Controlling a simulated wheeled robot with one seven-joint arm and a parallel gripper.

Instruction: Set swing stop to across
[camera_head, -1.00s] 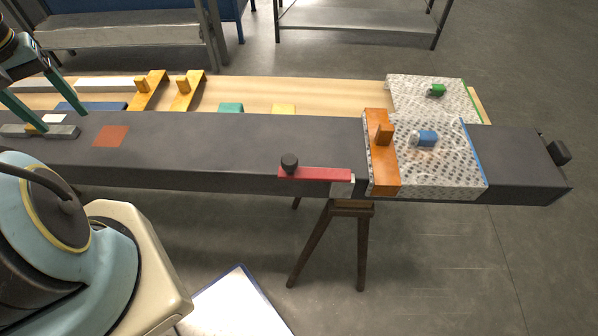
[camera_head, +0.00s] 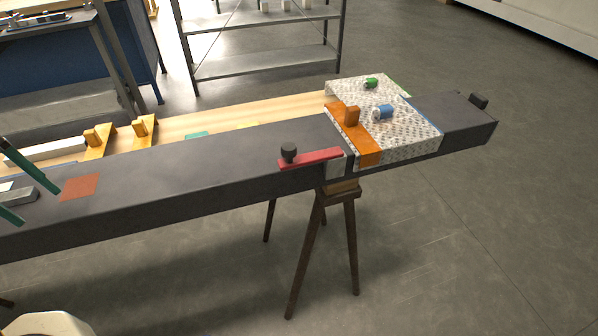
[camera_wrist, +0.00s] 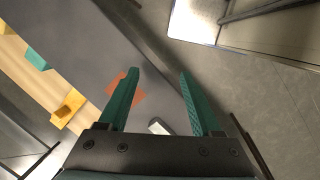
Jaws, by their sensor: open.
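The swing stop is a red bar (camera_head: 318,158) with a black knob (camera_head: 289,152) at its left end. My gripper (camera_head: 40,208) is at the far left of the head view, well left of the bar and over the beam. Its two green fingers are apart, and they also show in the wrist view (camera_wrist: 160,74) with nothing held between them. The red bar is not seen in the wrist view.
An orange fence (camera_head: 369,153) with an upright block and a speckled plate (camera_head: 405,140) sit right of the bar. A rust-coloured patch (camera_head: 80,187) and a grey block (camera_head: 17,196) lie near my gripper. Yellow brackets (camera_head: 143,130) stand behind. The beam's middle top is clear.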

